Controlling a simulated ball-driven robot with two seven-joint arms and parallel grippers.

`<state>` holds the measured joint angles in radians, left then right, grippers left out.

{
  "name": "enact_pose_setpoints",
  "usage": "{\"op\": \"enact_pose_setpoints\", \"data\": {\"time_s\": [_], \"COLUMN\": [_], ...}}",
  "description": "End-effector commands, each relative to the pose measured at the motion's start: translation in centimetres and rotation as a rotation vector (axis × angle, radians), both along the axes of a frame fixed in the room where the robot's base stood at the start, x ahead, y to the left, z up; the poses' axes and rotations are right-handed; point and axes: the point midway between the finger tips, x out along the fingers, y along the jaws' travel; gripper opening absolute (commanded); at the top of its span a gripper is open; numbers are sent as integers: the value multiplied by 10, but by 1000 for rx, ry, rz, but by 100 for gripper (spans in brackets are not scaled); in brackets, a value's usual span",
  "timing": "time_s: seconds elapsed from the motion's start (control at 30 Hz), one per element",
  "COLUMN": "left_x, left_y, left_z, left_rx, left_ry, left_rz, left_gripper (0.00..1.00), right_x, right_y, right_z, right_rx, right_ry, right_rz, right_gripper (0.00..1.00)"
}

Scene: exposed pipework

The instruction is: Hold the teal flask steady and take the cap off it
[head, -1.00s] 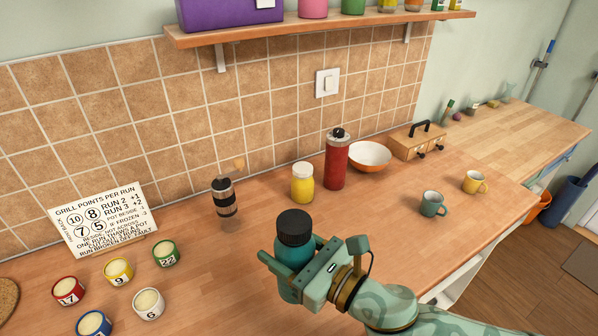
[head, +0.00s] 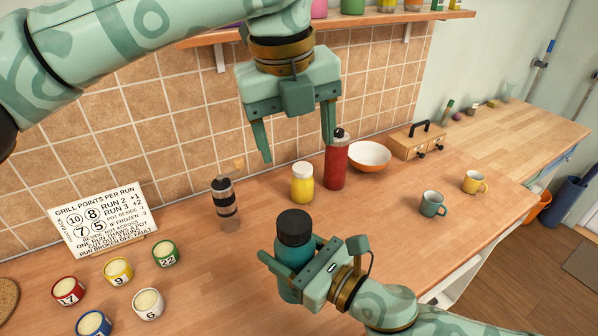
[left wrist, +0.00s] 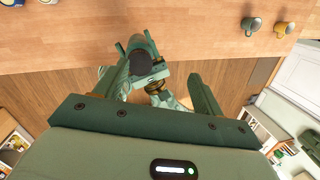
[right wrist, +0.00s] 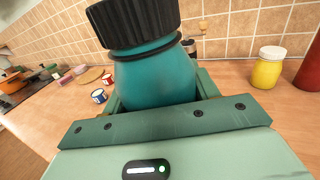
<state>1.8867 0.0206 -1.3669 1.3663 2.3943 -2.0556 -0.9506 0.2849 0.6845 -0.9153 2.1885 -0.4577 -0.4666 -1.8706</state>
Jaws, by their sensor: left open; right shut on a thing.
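The teal flask (head: 290,257) stands upright near the front of the counter with its black ribbed cap (head: 294,227) on top. My right gripper (head: 287,278) is shut on the flask's body below the cap. In the right wrist view the flask (right wrist: 155,80) and its cap (right wrist: 133,20) fill the upper middle. My left gripper (head: 299,154) is open and empty, fingers pointing down, above and behind the flask. In the left wrist view the cap (left wrist: 141,66) shows between and beyond the open fingers, with my right arm beside it.
Behind the flask stand a yellow jar (head: 302,184), a red flask (head: 336,166) and a black-banded grinder (head: 224,200). An orange bowl (head: 370,156) is at the back. Numbered pots (head: 119,271) are at left. A teal mug (head: 432,204) is at right. A shelf (head: 400,22) hangs above.

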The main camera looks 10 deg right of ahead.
Motion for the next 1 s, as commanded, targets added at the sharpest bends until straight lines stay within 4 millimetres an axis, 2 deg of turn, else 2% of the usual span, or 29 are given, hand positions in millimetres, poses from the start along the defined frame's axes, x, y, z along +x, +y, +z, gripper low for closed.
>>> {"op": "enact_pose_setpoints", "data": {"time_s": [0.1,0.23,0.7,0.83,1.0], "left_x": [-22,-35,-36,-36,-36], "left_y": [1,3,4,3,3], "left_z": [-24,-39,-108,-117,-118], "left_rx": [90,136,142,141,141], "left_ry": [65,106,115,113,112], "left_rz": [-105,-164,-172,-171,-171], "left_gripper": [69,69,69,69,69], "right_x": [0,0,0,0,0], "right_y": [0,0,0,0,0], "right_z": [2,2,1,2,2], "right_rx": [1,1,1,1,1], "right_ry": [-3,-3,-3,-3,-3], "right_rz": [0,0,0,0,0], "right_gripper": [0,0,0,0,0]}}
